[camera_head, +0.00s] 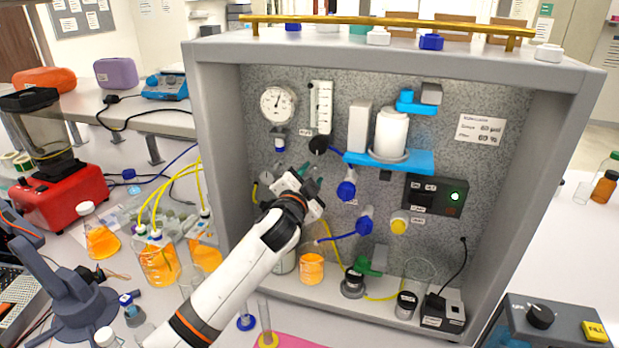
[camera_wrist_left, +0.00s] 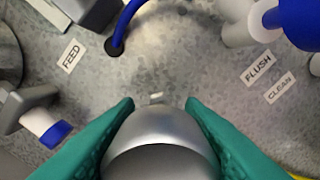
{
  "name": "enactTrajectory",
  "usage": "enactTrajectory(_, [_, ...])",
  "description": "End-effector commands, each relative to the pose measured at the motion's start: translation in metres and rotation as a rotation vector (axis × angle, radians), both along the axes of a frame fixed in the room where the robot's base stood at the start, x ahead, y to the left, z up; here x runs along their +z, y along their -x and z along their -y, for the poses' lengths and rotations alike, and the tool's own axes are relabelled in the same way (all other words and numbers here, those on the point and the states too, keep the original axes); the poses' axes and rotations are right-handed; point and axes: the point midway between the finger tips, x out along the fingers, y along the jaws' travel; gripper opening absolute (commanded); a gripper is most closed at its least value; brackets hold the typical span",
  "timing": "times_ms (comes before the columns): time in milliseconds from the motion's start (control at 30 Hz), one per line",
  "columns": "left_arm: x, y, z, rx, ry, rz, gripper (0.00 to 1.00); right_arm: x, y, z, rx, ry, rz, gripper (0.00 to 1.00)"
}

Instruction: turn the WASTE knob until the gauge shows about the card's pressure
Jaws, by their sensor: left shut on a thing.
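The round white gauge (camera_head: 278,103) is at the upper left of the speckled panel. Its dark needle points roughly upward; its value is too small to read. A white card (camera_head: 482,130) with small print is at the panel's upper right; its figures are not clearly legible. My left gripper (camera_head: 313,181) is at the panel's left-centre, below the gauge. In the left wrist view, its green fingers are closed around the sides of a rounded silver knob (camera_wrist_left: 160,138) with a small pale mark beyond it. The knob's own label is hidden, so I cannot confirm it is WASTE. My right gripper is out of view.
In the left wrist view, FEED (camera_wrist_left: 70,55) and FLUSH (camera_wrist_left: 257,68) labels flank the knob. Blue-handled valves (camera_head: 346,190) and a blue shelf (camera_head: 400,160) lie right of my gripper. Orange-filled flasks (camera_head: 158,265) with yellow tubes stand left of the rig. A beaker (camera_head: 312,269) sits below.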

Motion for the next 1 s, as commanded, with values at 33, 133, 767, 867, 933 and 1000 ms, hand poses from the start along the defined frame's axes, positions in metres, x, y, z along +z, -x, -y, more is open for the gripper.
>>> enactTrajectory(33, [0.000,0.000,0.000,0.000,0.000,0.001,0.13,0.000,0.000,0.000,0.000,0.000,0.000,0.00])
enactTrajectory(133, [0.001,0.000,0.000,0.000,0.001,0.001,0.39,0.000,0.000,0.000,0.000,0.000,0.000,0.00])
enactTrajectory(767, [-0.002,0.015,-0.006,0.000,0.002,0.001,0.58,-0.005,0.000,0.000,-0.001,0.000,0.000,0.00])
enactTrajectory(867, [-0.002,0.030,-0.010,-0.001,0.001,0.001,0.58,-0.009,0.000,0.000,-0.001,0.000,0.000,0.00])
enactTrajectory(933, [-0.003,0.042,-0.014,-0.001,0.003,0.000,0.58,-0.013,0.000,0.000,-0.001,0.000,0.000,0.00])
enactTrajectory(1000, [-0.003,0.053,-0.018,-0.001,0.003,0.001,0.58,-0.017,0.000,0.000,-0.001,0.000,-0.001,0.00])
